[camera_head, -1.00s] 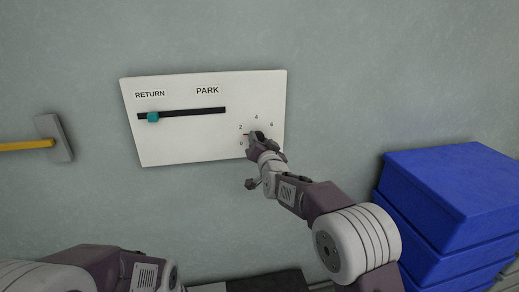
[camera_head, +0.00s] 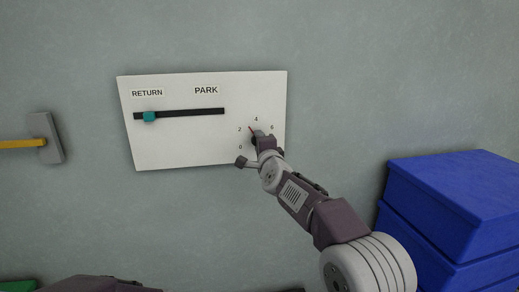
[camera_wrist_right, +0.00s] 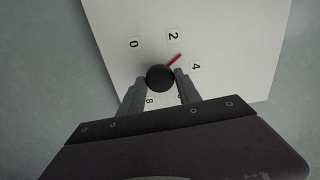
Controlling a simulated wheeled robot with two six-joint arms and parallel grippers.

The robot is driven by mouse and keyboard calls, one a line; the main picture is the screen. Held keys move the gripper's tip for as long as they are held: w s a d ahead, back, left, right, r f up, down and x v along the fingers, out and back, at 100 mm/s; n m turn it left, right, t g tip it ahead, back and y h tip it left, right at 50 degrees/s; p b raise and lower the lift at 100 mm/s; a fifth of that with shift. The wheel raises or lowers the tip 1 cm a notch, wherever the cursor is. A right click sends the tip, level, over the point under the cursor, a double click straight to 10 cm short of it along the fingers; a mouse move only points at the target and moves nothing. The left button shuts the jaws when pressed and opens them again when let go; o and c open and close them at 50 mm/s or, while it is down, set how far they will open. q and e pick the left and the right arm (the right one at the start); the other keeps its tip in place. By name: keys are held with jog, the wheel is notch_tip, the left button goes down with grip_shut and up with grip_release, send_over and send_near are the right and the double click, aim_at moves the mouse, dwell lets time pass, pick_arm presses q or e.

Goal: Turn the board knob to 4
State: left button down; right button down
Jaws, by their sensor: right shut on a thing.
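The white board (camera_head: 180,145) is on the wall, and its round black knob (camera_wrist_right: 160,77) shows clearly in the right wrist view. The knob's red pointer (camera_wrist_right: 174,61) lies between the 2 (camera_wrist_right: 173,36) and the 4 (camera_wrist_right: 196,66), about midway. My right gripper (camera_head: 258,139) is at the dial in the head view. In the right wrist view its fingers (camera_wrist_right: 160,82) are shut on the knob, one on each side. The 6 is mostly hidden by a finger there. Only part of my left arm shows at the bottom; its gripper is out of view.
A slot with a teal slider (camera_head: 149,117) near RETURN is on the board's left. A yellow-handled tool with a grey head (camera_head: 47,138) is on the wall at left. Blue boxes (camera_head: 455,190) are stacked at right. The wall below the board is clear.

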jog(key=shift+m+b, duration=0.9)
jog(key=shift+m, duration=2.4)
jog(key=c, duration=0.9)
grip_release()
jog(key=shift+o, duration=0.2)
jog(key=shift+s, duration=0.1)
jog(key=s+d+b, duration=0.1)
jog(key=s+b, duration=0.2)
jog(key=s, duration=0.5)
jog(key=shift+s+d+b, duration=0.35)
